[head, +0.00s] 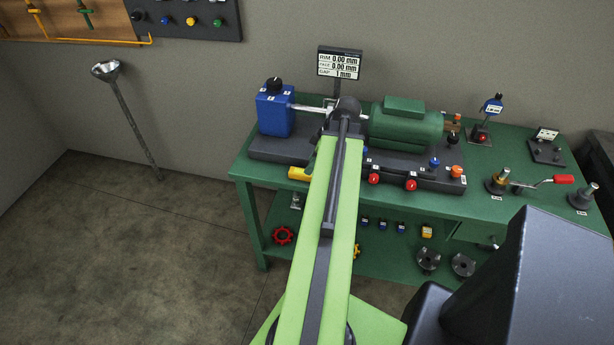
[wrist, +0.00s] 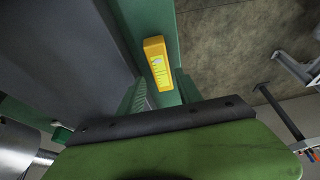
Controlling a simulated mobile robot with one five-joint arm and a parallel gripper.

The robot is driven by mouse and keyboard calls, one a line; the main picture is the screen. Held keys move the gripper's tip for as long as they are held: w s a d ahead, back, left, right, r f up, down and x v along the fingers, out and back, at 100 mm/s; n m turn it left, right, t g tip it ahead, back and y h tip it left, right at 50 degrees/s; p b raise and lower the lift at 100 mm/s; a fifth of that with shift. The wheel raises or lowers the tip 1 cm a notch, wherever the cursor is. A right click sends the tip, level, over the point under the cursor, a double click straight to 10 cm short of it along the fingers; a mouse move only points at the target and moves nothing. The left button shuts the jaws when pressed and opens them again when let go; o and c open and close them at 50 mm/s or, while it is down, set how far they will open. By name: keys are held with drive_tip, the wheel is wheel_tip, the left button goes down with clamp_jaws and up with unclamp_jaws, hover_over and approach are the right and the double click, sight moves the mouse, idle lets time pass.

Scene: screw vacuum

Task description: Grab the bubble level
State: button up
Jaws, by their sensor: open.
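The bubble level is a small yellow bar with a pale marked face. In the wrist view the bubble level (wrist: 157,64) lies on a green strip of the bench, beside the dark base block. In the head view the bubble level (head: 299,174) shows at the bench's front edge, just left of my arm, which may hide part of it. My gripper (wrist: 160,88) is open in the wrist view, its two fingers on either side of the near end of the level. I cannot tell whether they touch it. In the head view my arm hides the gripper.
The green bench (head: 241,170) carries a dark base (head: 275,149) with a blue block (head: 275,112) and a green motor (head: 405,124). Red and orange knobs stick out along the base's front. A display (head: 339,63) stands behind.

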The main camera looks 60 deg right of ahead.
drive_tip(key=b+x, duration=0.4)
drive_tip(key=x, duration=0.1)
drive_tip(key=shift+f+b, duration=0.1)
drive_tip(key=shift+b, duration=0.2)
drive_tip(key=shift+w, duration=0.1)
clamp_jaws()
